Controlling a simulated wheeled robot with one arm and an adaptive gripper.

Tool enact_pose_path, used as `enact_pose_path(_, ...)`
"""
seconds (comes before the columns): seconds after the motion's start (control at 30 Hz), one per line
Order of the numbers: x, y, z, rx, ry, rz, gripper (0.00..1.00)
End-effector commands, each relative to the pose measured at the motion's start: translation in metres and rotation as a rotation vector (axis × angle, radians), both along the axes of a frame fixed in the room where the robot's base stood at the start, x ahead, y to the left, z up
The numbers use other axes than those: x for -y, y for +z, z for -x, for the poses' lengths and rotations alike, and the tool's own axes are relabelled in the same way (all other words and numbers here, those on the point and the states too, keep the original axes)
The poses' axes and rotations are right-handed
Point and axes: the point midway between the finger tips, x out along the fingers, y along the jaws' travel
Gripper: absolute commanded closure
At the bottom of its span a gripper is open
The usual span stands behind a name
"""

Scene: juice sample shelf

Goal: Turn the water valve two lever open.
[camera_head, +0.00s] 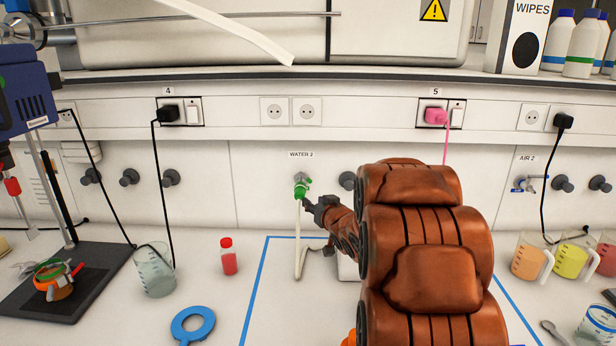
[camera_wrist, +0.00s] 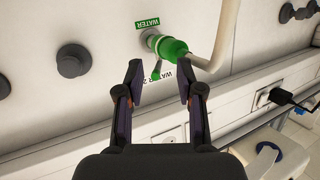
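The water valve two (camera_head: 300,190) is a green fitting on the back wall under the "WATER 2" label (camera_head: 301,155). In the wrist view the valve (camera_wrist: 172,47) is above the fingertips, with a thin green lever (camera_wrist: 156,72) reaching toward the space between the fingers. A pale hose (camera_wrist: 224,35) leaves the valve, and it hangs down in the head view (camera_head: 298,250). My gripper (camera_head: 308,204) is just right of and below the valve. In the wrist view my gripper (camera_wrist: 160,78) is open, its fingers apart on both sides of the lever, with no clear contact.
A dark round knob (camera_head: 347,181) is right of the valve. A red-capped bottle (camera_head: 229,260) and a beaker (camera_head: 154,270) stand on the left bench. Cups of coloured liquid (camera_head: 528,258) stand at right. My arm hides the bench right of centre.

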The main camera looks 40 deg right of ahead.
Motion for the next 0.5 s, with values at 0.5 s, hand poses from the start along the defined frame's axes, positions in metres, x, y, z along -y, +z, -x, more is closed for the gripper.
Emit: enact_pose_path(0.5, 0.024, 0.029, -0.011, 0.215, 0.072, -0.037, 0.63)
